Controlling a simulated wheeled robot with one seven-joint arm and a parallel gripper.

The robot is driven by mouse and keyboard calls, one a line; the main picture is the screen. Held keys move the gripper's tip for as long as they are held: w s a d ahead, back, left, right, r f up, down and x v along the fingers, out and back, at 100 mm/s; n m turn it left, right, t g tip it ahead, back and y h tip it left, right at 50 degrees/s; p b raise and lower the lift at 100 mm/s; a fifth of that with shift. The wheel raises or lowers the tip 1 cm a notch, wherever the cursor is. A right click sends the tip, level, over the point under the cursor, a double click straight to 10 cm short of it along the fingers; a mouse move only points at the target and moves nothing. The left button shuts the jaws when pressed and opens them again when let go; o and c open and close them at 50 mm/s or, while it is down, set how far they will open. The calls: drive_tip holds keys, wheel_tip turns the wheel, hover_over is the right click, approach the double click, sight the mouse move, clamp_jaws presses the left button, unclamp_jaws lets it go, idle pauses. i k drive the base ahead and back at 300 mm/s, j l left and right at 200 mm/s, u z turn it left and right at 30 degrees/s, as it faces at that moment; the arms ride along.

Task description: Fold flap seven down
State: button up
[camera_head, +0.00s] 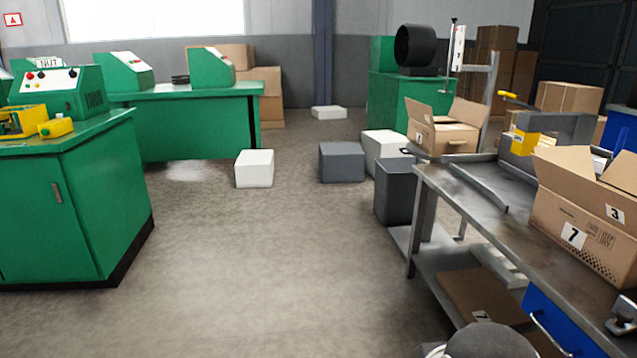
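An open brown cardboard box (590,225) stands on the metal workbench at the right edge. A white label with a 7 (573,236) is on its near side, and a label with a 3 (614,213) is on the part to its right. Its top flaps (565,168) stand up and outward. I cannot tell which flap the 7 belongs to. A smaller open box (445,128) with raised flaps and a small label stands farther back. My gripper is not in view.
The metal workbench (470,215) runs along the right, with flat cardboard (485,298) on its lower shelf. Grey (342,161) and white blocks (254,168) lie on the floor. Green cabinets (75,195) stand left. The middle floor is clear.

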sight(423, 114)
drive_tip(key=i+l+z, duration=0.15)
drive_tip(key=i+l, duration=0.2)
drive_tip(key=i, duration=0.15)
drive_tip(key=i+l+z, duration=0.15)
drive_tip(key=i+l, duration=0.15)
drive_tip(key=i, duration=0.2)
drive_tip(key=i+j+z, duration=0.1)
drive_tip(key=i, duration=0.55)
